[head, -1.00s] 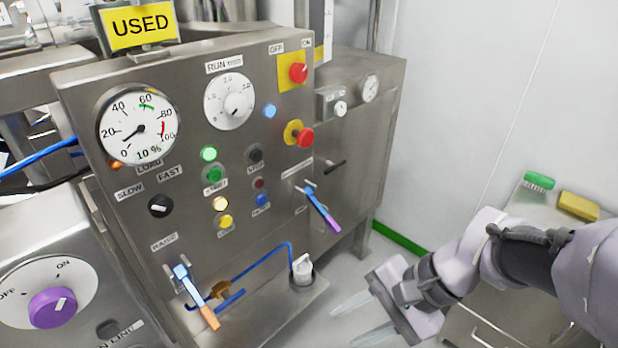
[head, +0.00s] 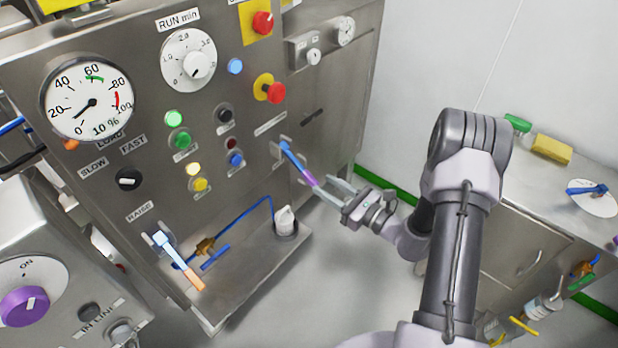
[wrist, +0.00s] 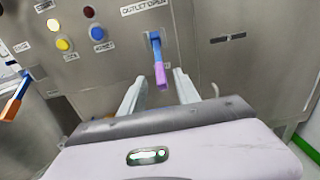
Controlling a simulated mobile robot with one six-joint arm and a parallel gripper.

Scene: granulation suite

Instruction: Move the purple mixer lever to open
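The purple mixer lever is a blue handle with a purple end (head: 299,166) on the steel panel, slanting down and right in the head view. In the wrist view the lever (wrist: 158,62) hangs nearly straight down below a label that appears to read "OUTLET OPEN". My gripper (head: 322,186) is open at the lever's purple end. In the wrist view its two fingers (wrist: 159,83) stand apart, with the purple end appearing between them. I cannot tell whether either finger touches it.
A similar lever with an orange end (head: 178,260) is at the panel's lower left. Red stop buttons (head: 274,92) and several coloured buttons sit above. A white-capped fitting (head: 285,221) stands on the ledge below. A bench with a yellow block (head: 551,149) is at right.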

